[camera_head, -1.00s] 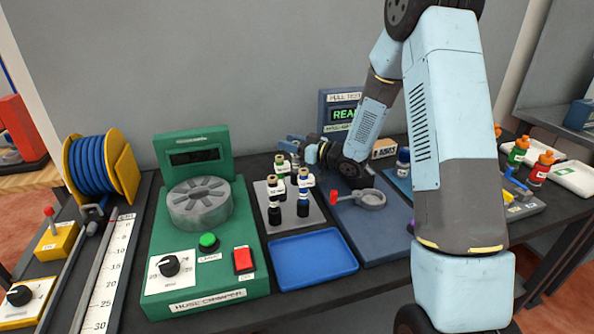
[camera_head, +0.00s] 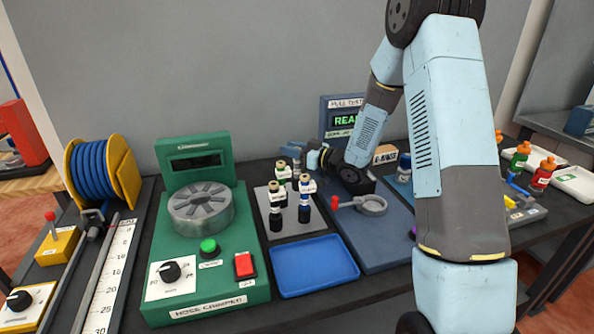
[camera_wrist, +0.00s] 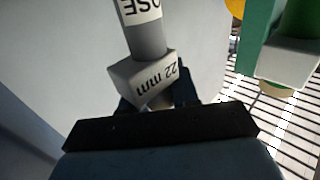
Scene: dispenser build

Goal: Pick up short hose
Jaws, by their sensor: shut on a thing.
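In the wrist view a short grey tube (camera_wrist: 147,40), which I take for the short hose, carries a white label reading in part "OSE". A light grey block (camera_wrist: 145,77) marked "22 mm" is at its lower end. My gripper (camera_wrist: 158,97) is shut on this piece at the block, and the dark jaws are partly hidden behind it. In the head view my gripper (camera_head: 300,152) is behind the upright fittings at the rear of the bench. The held piece is not clear there.
An empty blue tray (camera_head: 312,266) lies in front. The green hose crimper (camera_head: 205,290) is left, and a blue pull tester (camera_head: 375,255) with a red-handled ring is right.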

